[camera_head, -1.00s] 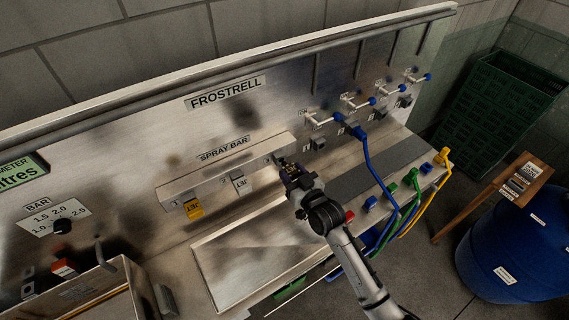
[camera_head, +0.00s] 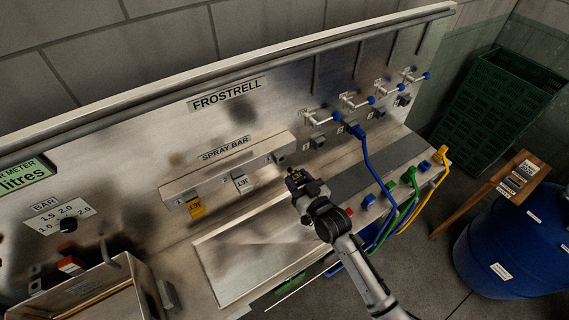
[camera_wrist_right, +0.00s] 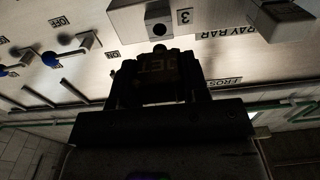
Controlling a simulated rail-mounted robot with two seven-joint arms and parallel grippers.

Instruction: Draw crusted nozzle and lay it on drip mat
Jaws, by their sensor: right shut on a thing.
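My right gripper (camera_head: 298,178) is shut on a dark nozzle marked JET (camera_wrist_right: 168,72), which sits between its fingers in the right wrist view. The nozzle is out in front of the spray bar (camera_head: 222,166), and its tip is just short of the empty hole of position 3 (camera_wrist_right: 158,29). In the head view the nozzle is mostly lost against the dark gripper. A yellow nozzle (camera_head: 196,207) and a pale grey nozzle (camera_head: 241,183) hang from the bar's other positions. A dark grey flat strip, possibly the drip mat (camera_head: 372,172), lies on the bench to the right.
A steel panel (camera_head: 240,258) lies below the bar. Valves with blue-tipped handles (camera_head: 322,118) stick out of the wall. Blue, green and yellow hoses (camera_head: 372,172) run at the right bench edge. A blue barrel (camera_head: 510,250) and a green crate (camera_head: 500,105) stand further right.

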